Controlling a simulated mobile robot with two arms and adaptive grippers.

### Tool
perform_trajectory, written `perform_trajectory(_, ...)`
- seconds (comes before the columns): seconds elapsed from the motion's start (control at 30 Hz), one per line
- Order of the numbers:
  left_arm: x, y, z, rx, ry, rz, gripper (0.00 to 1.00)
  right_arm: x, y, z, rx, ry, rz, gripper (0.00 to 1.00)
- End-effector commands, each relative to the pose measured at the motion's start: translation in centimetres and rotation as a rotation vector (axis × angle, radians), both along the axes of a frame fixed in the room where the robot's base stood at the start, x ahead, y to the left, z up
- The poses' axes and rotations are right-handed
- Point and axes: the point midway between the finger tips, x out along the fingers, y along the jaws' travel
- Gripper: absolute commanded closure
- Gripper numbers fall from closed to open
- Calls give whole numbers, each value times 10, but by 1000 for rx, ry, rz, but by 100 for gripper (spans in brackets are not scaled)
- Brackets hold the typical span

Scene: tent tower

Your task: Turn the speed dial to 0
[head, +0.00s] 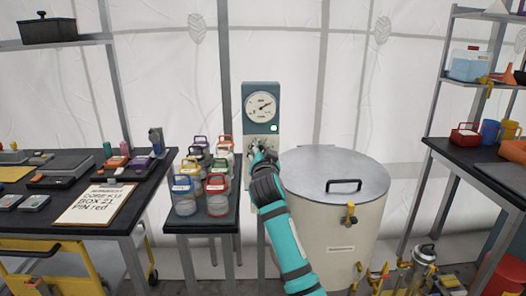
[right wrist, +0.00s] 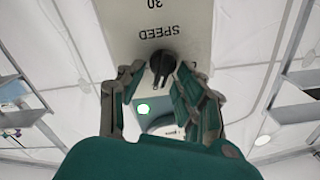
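The speed dial (right wrist: 162,63) is a small black knob on a pale panel, below the upside-down words SPEED and 30 in the right wrist view. In the head view the control panel (head: 248,135) stands upright behind my right gripper, which hides most of the dial. My right gripper (head: 262,156) reaches up to the panel. In the right wrist view its two fingers (right wrist: 161,78) are spread on either side of the dial, with a gap showing at each side. The knob's pointer direction is hard to read. My left gripper is not in view.
A round gauge (head: 261,107) and a lit green lamp (head: 274,128) sit above the dial. A lidded drum (head: 325,220) stands close at right. Several jars (head: 217,196) crowd a small table at left.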

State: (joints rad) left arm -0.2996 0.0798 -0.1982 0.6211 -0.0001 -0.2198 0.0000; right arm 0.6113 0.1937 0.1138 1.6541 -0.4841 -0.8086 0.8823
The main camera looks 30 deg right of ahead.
Motion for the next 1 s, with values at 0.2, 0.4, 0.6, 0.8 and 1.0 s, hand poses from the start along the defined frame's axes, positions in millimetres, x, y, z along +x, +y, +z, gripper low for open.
perform_trajectory(0.2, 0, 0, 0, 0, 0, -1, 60, 0, 0, 0, 0, 0, 0, 72)
perform_trajectory(0.4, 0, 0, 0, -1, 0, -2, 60, 0, 0, 0, -1, 1, 0, 98)
perform_trajectory(0.6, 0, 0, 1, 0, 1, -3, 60, 0, 0, 0, -5, 5, 0, 100)
perform_trajectory(0.8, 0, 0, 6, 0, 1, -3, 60, 0, 1, 1, -51, 33, 0, 100)
perform_trajectory(1.0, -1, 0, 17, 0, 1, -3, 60, 1, 2, 2, -158, 101, -1, 100)
